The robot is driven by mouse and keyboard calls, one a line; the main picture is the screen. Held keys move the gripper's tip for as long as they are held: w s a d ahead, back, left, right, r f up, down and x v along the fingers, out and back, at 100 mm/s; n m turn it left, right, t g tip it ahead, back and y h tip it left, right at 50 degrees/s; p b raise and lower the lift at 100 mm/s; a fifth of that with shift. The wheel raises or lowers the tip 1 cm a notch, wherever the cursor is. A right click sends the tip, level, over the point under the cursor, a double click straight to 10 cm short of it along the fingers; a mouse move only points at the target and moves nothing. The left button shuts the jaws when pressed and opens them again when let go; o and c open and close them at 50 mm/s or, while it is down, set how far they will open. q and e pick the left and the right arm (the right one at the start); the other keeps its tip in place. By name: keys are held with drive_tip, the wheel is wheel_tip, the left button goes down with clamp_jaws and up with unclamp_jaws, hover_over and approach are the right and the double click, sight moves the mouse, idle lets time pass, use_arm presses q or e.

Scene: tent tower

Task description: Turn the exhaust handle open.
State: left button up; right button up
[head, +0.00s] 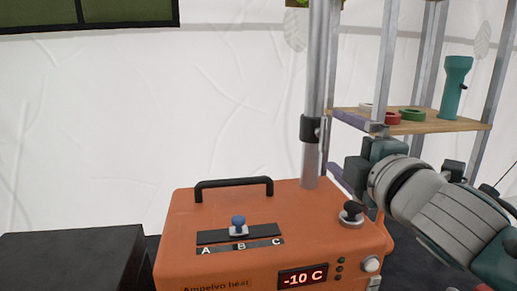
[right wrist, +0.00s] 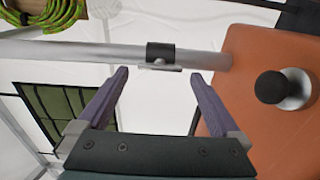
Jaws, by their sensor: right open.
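The exhaust pipe (head: 315,60) is a silver tube rising from the top of the orange heater (head: 180,225). A black collar (head: 311,129) with a small metal handle sits on it. In the right wrist view the collar (right wrist: 160,52) and its pale handle (right wrist: 160,67) lie ahead, centred between the fingertips. My right gripper (head: 331,140) is open beside the pipe, on its right, with purple fingers pointing at the collar. It holds nothing; I cannot tell whether it touches the handle. My left gripper is not in view.
The heater has a black carry handle (head: 234,185), a blue slider knob (head: 238,222) near B, a black knob (head: 352,212) and a display (head: 303,278) reading -10 C. A shelf (head: 440,126) with tape rolls and a teal flashlight (head: 456,85) stands behind my right arm.

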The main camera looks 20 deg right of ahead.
drive_tip(key=v, duration=0.5)
drive_tip(key=shift+s+a+b, duration=0.1)
drive_tip(key=shift+s+b, duration=0.2)
drive_tip(key=shift+s, duration=0.05)
